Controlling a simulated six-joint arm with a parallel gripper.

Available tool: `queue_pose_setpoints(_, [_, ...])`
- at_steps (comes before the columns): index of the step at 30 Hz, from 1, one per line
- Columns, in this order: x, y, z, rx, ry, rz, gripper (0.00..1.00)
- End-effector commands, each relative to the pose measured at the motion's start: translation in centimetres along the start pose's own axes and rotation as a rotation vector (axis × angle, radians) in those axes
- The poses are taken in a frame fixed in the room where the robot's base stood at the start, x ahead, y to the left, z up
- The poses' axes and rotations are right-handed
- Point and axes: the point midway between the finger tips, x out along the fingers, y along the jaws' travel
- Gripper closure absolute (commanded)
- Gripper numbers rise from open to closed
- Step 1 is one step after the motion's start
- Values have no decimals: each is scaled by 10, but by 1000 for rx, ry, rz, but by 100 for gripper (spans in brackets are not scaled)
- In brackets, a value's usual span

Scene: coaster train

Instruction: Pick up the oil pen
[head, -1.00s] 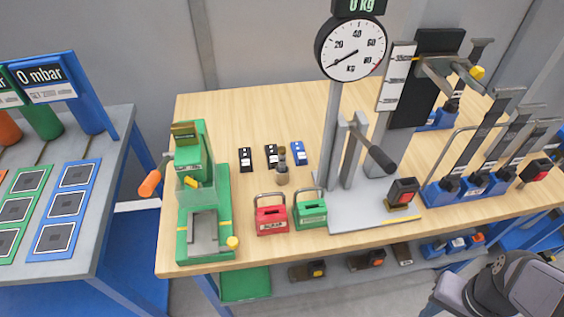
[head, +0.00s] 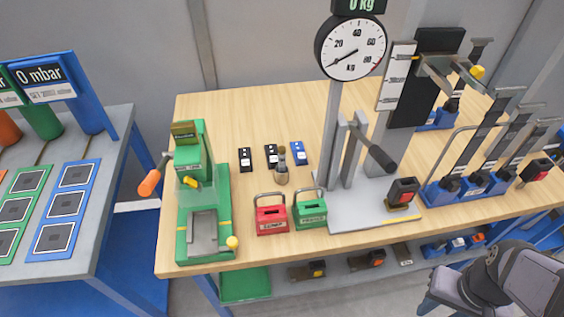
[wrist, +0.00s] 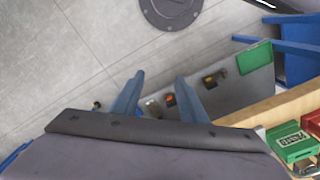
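A small dark-topped, pen-like item stands upright in a tan cup or base (head: 281,172) on the wooden table in the head view. It looks like the oil pen (head: 281,154), but it is too small to be certain. My gripper (wrist: 159,78) shows in the wrist view with its two blue fingers apart and nothing between them. It hangs over the floor and lower shelf in front of the table, well away from the pen. In the head view my arm is at the lower right, and the fingertips cannot be made out. The wrist view does not show the pen.
Two black blocks (head: 245,159) (head: 271,156) and a blue block (head: 298,153) lie beside the pen. A red handled box (head: 270,221) and a green one (head: 310,215) stand in front. A green press (head: 190,160) is left; the dial scale (head: 350,48) stands right.

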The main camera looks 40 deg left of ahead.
Motion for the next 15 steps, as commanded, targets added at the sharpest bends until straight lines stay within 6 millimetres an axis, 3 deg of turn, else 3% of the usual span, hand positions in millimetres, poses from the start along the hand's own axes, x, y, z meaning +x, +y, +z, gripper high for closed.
queue_pose_setpoints(5, [-4, -36, -32, -377, 24, 40, 61])
queue_pose_setpoints(8, [-9, -69, -53, -671, 43, 76, 61])
queue_pose_setpoints(15, [-28, -174, -81, -1393, 93, 191, 61])
